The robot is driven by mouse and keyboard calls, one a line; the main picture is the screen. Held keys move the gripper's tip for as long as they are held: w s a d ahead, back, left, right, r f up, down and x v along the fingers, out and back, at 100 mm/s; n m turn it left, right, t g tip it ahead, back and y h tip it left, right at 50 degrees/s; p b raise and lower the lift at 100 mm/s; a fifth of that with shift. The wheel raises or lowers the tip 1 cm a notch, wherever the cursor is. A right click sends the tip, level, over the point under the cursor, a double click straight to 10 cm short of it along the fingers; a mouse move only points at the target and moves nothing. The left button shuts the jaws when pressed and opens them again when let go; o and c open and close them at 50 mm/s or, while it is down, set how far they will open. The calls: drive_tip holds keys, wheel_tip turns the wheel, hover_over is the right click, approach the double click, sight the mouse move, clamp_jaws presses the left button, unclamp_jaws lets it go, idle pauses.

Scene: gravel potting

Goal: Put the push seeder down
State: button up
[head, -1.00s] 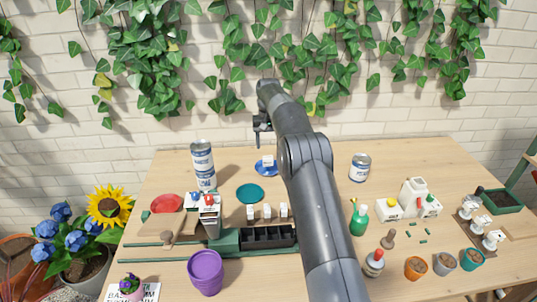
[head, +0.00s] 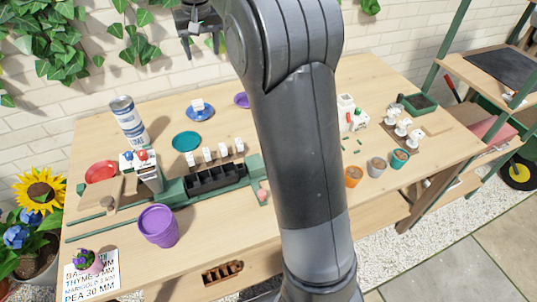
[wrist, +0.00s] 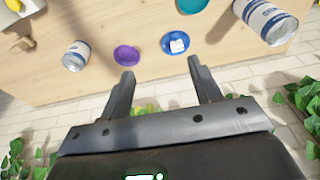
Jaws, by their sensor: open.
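My gripper (head: 202,50) is high at the back of the workbench, near the wall. In the wrist view its two fingers (wrist: 160,68) are spread apart with nothing between them. Beyond the fingers lie a purple saucer (wrist: 127,55) and a blue saucer (wrist: 169,41) carrying a white block (wrist: 177,46), both on the bench and apart from the gripper. I cannot tell which item is the push seeder. A white device with red and blue knobs (head: 148,172) stands at the bench's left. My arm hides part of the bench's middle.
A green rack (head: 215,182) and purple pots (head: 158,227) are in front. Small pots (head: 376,166) stand at the right. A cart is beyond the bench's right end.

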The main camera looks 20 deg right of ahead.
drive_tip(key=s+d+r+t, duration=0.1)
drive_tip(key=s+r, duration=0.1)
drive_tip(key=s, duration=0.9)
drive_tip(key=s+d+r+t, duration=0.1)
drive_tip(key=s+d+r, duration=0.1)
drive_tip(key=s, duration=0.8)
drive_tip(key=s+f, duration=0.4)
drive_tip(key=s, duration=0.4)
drive_tip(key=s+f+t, duration=0.1)
drive_tip(key=s+f, duration=0.4)
drive_tip(key=s, duration=0.4)
drive_tip(key=shift+d+t, duration=0.3)
